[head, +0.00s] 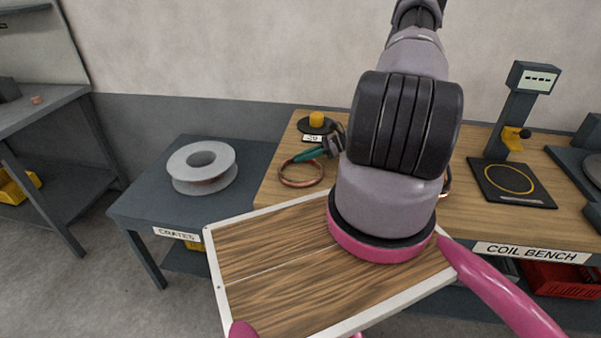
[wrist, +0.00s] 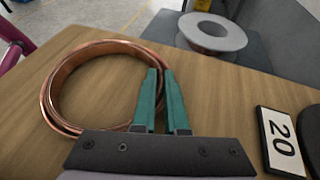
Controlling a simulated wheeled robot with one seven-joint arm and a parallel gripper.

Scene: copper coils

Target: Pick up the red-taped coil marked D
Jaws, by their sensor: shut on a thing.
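A copper coil (head: 301,184) is at the left end of the wooden bench. In the wrist view the coil (wrist: 52,98) is a ring of several turns. No red tape or letter D shows on its visible part. My gripper (head: 299,158) has teal fingers and reaches the coil from the upper right. In the wrist view my gripper (wrist: 160,74) is shut on the coil's right side. The fingers hide part of the ring there. I cannot tell whether the coil touches the bench or is slightly raised.
A "20" label (wrist: 281,139) stands close to my gripper, before a dark round base with a yellow knob (head: 316,118). A grey spool (head: 201,166) sits on the dark side table. A stand with a yellow ring (head: 508,178) is at the right. Part of another copper piece (head: 446,186) shows behind my arm.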

